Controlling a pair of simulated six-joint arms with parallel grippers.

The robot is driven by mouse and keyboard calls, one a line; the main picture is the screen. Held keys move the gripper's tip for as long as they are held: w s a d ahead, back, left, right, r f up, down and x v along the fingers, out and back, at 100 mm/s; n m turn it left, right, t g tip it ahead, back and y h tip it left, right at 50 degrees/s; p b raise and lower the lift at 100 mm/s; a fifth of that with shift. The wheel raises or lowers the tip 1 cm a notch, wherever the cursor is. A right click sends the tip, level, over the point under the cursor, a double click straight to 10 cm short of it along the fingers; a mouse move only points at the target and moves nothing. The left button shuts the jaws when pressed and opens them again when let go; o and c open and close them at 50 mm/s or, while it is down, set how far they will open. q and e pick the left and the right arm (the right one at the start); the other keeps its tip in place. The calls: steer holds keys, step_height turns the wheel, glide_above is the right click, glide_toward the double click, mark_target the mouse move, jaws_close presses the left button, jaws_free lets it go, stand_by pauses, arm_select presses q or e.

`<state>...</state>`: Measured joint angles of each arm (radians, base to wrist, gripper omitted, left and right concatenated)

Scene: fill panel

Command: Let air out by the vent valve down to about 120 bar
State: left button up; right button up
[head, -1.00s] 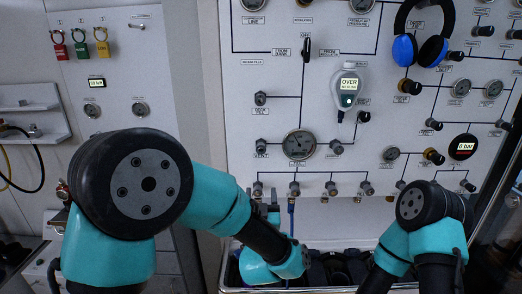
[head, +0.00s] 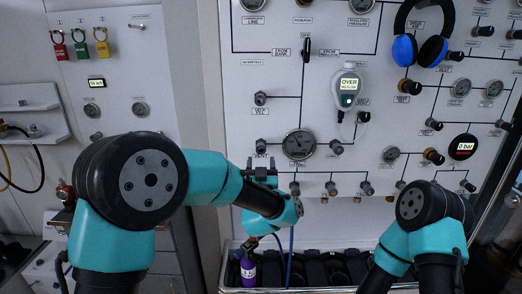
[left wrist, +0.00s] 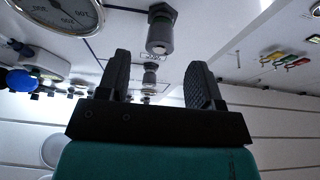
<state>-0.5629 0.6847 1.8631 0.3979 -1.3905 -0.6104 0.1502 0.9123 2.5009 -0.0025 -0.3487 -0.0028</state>
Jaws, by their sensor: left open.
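The vent valve (head: 261,146) is a small dark knob on the white panel, just above the VENT label and left of the round dial gauge (head: 299,145). My left gripper (head: 262,170) is just below it in the head view, open and empty. In the left wrist view a grey knob, which looks like the vent valve (left wrist: 160,30), lies beyond the tips of my left gripper (left wrist: 158,72), roughly in line with the gap and apart from the fingers. Part of the gauge (left wrist: 55,12) shows at the upper left there. Its reading is too small to tell. My right gripper is out of view.
A hanging meter (head: 348,88) reads OVER. A round display (head: 463,147) reads 0 bar. Blue headphones (head: 420,48) hang at the upper right. A row of small valves (head: 331,187) runs below the gauge. A purple bottle (head: 248,268) stands in the black rack below.

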mark_target(261, 151)
arm_select(q)
steer(key=x, duration=0.6)
steer(key=shift+w+r, duration=0.1)
steer(key=c, duration=0.9)
